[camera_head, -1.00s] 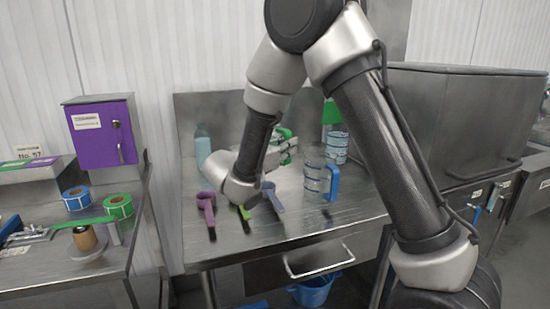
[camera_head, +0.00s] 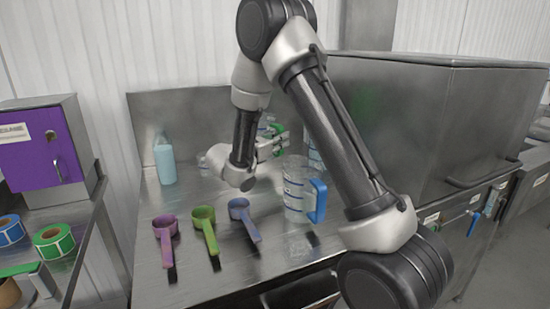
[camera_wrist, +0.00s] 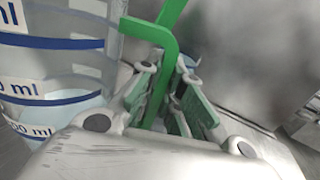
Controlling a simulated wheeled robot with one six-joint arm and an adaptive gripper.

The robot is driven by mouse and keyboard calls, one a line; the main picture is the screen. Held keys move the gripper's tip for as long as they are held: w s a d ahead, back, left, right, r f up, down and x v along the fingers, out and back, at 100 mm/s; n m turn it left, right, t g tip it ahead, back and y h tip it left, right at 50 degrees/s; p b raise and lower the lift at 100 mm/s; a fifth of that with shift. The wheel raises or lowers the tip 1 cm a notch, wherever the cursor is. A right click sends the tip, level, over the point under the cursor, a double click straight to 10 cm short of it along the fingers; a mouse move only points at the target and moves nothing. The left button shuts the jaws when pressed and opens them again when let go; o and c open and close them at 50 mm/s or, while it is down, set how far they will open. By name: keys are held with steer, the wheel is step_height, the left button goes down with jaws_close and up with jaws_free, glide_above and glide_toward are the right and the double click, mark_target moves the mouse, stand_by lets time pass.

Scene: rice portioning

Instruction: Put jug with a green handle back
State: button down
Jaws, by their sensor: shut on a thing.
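My gripper (camera_head: 279,143) is shut on the green handle of a clear jug with blue bands. In the wrist view the green handle (camera_wrist: 157,88) runs down between the two fingers (camera_wrist: 172,108), which have green pads. The jug with a green handle (camera_wrist: 55,72) stands close on the left of that view, cut off by its edges and looking about upright. In the head view my arm hides most of it; whether its base touches the table cannot be told.
A jug with a blue handle (camera_head: 297,184) stands in front, with another blue-marked vessel (camera_head: 315,157) partly hidden behind it. Purple (camera_head: 165,228), green (camera_head: 205,222) and blue (camera_head: 241,210) scoops lie at the front. A pale blue bottle (camera_head: 164,162) stands back left. A large steel cabinet (camera_head: 430,110) bounds the right.

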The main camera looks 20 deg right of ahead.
mark_target(278, 154)
steer(key=shift+f, duration=2.55)
steer(key=c, duration=1.6)
jaws_free()
steer(key=shift+f, duration=0.15)
steer(key=shift+s+a, duration=0.1)
steer(key=shift+a, duration=0.15)
steer(key=v, duration=1.1)
steer(key=shift+s+a, duration=0.15)
steer(key=shift+a, duration=0.1)
steer(key=shift+a, duration=0.1)
